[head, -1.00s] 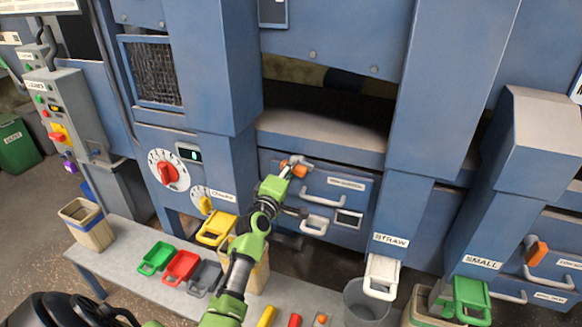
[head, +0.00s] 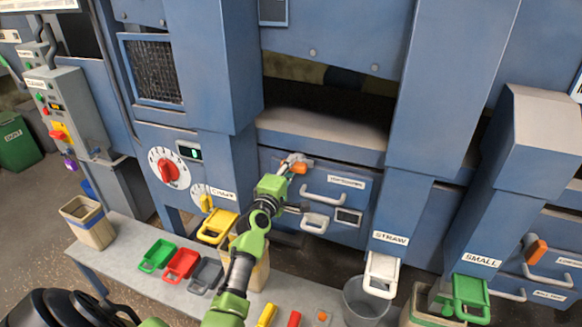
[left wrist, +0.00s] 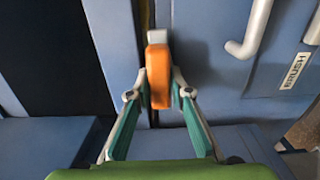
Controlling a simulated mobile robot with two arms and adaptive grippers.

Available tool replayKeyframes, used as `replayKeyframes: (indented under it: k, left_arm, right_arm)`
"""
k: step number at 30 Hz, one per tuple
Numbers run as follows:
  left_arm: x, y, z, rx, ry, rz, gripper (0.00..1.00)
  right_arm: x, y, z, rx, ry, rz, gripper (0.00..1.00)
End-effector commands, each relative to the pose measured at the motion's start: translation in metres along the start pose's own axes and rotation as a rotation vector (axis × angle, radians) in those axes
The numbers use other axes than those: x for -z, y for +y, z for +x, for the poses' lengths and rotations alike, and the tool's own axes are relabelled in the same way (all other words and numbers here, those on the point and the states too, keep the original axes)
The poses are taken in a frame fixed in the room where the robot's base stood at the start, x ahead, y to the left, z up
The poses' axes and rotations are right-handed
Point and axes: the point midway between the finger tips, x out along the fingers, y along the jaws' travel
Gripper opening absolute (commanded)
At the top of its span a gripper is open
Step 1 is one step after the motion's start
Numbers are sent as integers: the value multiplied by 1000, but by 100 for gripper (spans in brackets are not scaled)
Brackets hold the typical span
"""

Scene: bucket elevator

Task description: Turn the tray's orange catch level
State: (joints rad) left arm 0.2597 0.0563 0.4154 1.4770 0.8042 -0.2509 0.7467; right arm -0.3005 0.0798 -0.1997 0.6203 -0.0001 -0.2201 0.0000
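The tray (head: 290,190) is a blue drawer front with a white handle (head: 323,198). Its orange catch (head: 299,168) is at the tray's upper left corner, partly hidden by my gripper in the head view. In the left wrist view the catch (left wrist: 158,76) is an upright orange block, its long side parallel to the seam beside it. My left gripper (head: 294,162) is at the catch. In the left wrist view the left gripper's fingertips (left wrist: 159,90) flank the catch closely on both sides and look shut on it. My right gripper is not seen.
A second white handle (head: 314,223) is below the tray handle. A grey bucket (head: 365,303) stands under the straw chute. The tray handle (left wrist: 250,30) is right of the catch in the wrist view.

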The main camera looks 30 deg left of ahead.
Motion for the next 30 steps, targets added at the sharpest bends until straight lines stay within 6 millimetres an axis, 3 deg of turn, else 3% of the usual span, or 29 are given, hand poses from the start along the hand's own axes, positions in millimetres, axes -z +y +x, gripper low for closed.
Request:
replayKeyframes:
  k: [14,20,30]
  left_arm:
    - [0,-1,-5,1,0,3,35]
    - [0,-2,-32,2,1,2,35]
    - [0,-1,-99,2,1,3,35]
  right_arm:
    - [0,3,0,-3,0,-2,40]
    - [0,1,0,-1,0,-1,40]
    - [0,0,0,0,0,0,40]
